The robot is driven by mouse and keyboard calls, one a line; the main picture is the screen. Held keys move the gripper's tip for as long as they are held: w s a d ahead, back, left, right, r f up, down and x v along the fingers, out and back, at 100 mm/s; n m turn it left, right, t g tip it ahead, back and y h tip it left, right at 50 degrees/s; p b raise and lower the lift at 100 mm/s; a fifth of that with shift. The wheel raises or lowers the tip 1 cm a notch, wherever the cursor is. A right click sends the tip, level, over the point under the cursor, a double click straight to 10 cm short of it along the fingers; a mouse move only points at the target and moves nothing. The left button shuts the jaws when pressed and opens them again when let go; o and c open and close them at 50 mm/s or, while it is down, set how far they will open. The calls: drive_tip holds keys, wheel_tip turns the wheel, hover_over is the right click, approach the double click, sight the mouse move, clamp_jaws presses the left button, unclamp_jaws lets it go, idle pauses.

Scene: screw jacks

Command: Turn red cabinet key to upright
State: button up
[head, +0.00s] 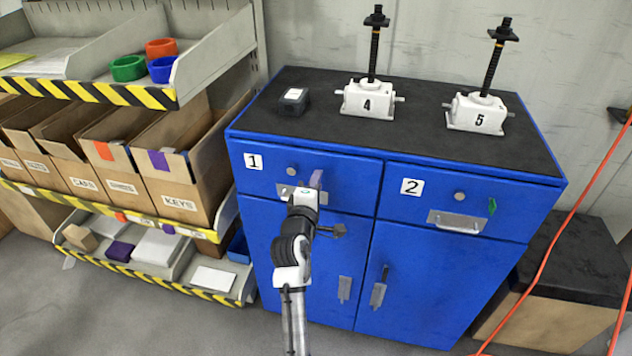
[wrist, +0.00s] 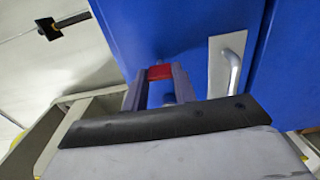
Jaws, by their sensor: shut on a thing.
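The blue cabinet (head: 300,255) has drawer 1 (head: 340,174) at its upper left. My gripper (head: 316,181) is at the front of drawer 1, beside its handle plate, and covers the key's place in the head view. In the wrist view my gripper's two fingers (wrist: 158,84) are shut on a red key (wrist: 160,72) against the blue front. Only a short red band of the key shows between the fingertips. The wrist view is rolled, and I cannot tell the key's exact angle.
The drawer handle (wrist: 232,66) is close to the right of my fingers in the wrist view. Drawer 2 has a green key (head: 491,205). Jacks 4 (head: 368,101) and 5 (head: 477,113) stand on top. A shelf with boxes (head: 178,170) is at the left.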

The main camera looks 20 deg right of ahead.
idle(0.4)
drive_tip(key=o, duration=1)
drive_tip(key=b+v, duration=0.4)
drive_tip(key=v, duration=0.9)
drive_tip(key=shift+s+a, duration=0.3)
